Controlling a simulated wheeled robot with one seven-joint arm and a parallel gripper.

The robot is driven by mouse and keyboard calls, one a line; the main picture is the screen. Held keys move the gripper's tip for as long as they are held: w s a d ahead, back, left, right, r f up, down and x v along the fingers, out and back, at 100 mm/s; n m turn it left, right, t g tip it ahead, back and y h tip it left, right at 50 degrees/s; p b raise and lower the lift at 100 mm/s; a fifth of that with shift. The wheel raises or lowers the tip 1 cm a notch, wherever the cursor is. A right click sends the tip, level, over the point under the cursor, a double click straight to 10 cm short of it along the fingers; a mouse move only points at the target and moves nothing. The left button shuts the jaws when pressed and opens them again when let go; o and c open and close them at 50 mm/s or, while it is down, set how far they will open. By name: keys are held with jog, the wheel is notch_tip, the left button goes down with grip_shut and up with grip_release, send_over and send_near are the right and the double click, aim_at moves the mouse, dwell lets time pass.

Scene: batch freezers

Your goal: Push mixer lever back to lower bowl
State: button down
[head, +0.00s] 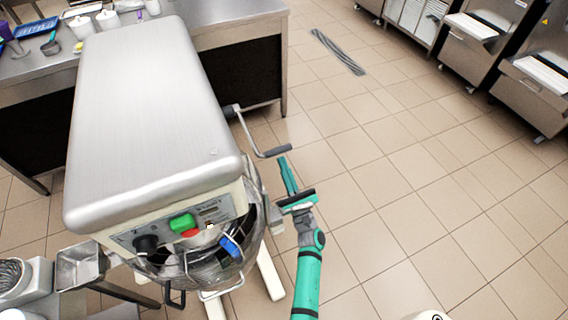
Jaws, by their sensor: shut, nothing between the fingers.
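The mixer (150,110) is a large machine with a rounded silver top on the left. Its lever (246,132) sticks out from the right side as a bent metal rod with a dark grey grip (275,151). The bowl (250,245) shows only partly beneath the mixer head, behind a wire guard. My gripper (284,162) is teal, shut and empty, with its fingers pointing up the picture. Its tips are just below the lever's grip in the picture. I cannot tell whether they touch it.
A steel counter (235,28) with tubs and utensils stands behind the mixer. The front panel carries a green button (183,223), a red button and a black knob. Steel machines (480,45) line the upper right. The tiled floor at right is clear.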

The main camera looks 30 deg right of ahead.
jog(key=v, duration=1.1)
jog(key=shift+s+r, duration=0.15)
jog(key=shift+r, duration=0.15)
